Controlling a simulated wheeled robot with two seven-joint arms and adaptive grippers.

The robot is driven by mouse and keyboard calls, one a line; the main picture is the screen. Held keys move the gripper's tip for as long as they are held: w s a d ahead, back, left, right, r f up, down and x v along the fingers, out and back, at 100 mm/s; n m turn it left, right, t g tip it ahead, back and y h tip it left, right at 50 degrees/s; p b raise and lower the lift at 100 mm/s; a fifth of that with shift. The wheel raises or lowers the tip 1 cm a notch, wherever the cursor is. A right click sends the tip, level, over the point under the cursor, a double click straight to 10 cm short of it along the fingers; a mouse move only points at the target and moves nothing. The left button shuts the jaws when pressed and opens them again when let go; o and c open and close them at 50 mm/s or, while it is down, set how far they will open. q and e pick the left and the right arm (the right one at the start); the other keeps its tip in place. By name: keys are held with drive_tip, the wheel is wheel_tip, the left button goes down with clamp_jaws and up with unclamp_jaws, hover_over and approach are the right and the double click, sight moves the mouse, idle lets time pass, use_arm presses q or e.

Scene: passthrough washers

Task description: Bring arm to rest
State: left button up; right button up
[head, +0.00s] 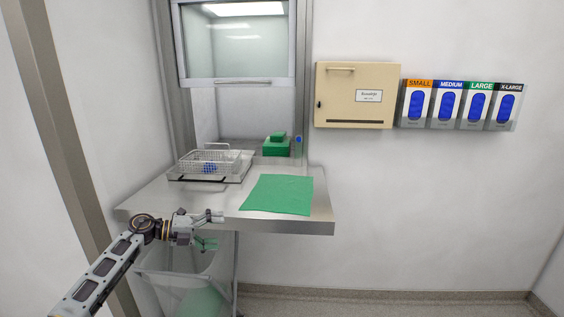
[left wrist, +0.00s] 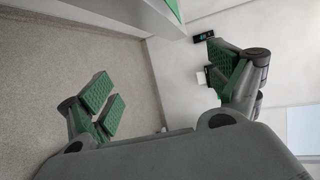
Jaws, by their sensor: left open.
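My left gripper (head: 214,217) is at the front edge of the steel table (head: 225,205), left of the green cloth, in the head view. Its arm reaches in from the lower left. In the left wrist view its two green-padded fingers (left wrist: 165,85) stand wide apart with nothing between them. Past them the wrist view shows the speckled floor and the pale wall. My right gripper shows in neither view.
On the table are a wire basket on a tray (head: 185,178), a flat green cloth (head: 278,194) and a green stack (head: 275,148). A clear bin (head: 160,262) stands under the table. A beige cabinet (head: 345,95) and glove dispensers (head: 478,106) hang on the wall. Floor at right is clear.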

use_arm(q)
drive_tip(key=a+f+n+t+y, duration=0.3)
drive_tip(key=f+n+t, duration=0.8)
drive_tip(key=f, duration=1.4)
drive_tip(key=s+a+f+n+g+y, duration=0.3)
drive_tip(key=s+f+n, duration=0.35)
drive_tip(key=f, duration=0.55)
drive_tip(key=s+a+f+n+g+y, duration=0.15)
drive_tip(key=s+f+n+y, duration=0.5)
drive_tip(key=f, duration=0.65)
drive_tip(key=s+f+n+g+y, duration=0.1)
drive_tip(key=s+f+n+g, duration=0.1)
drive_tip(key=s+f, duration=0.8)
drive_tip(key=s+f+n+g, duration=0.25)
drive_tip(key=s+f, duration=0.45)
drive_tip(key=s, duration=0.8)
drive_tip(key=s+d+f+n+g, duration=0.1)
drive_tip(key=s+f+g, duration=0.2)
drive_tip(key=s, duration=1)
drive_tip(key=s+d+f+n+g, duration=0.1)
drive_tip(key=s+f+g, duration=0.2)
drive_tip(key=s, duration=1)
drive_tip(key=shift+d+f+b, duration=0.35)
drive_tip(key=shift+f+b, duration=0.1)
drive_tip(key=shift+f, duration=0.1)
drive_tip(key=shift+y, duration=0.25)
drive_tip(key=shift+c, duration=0.3)
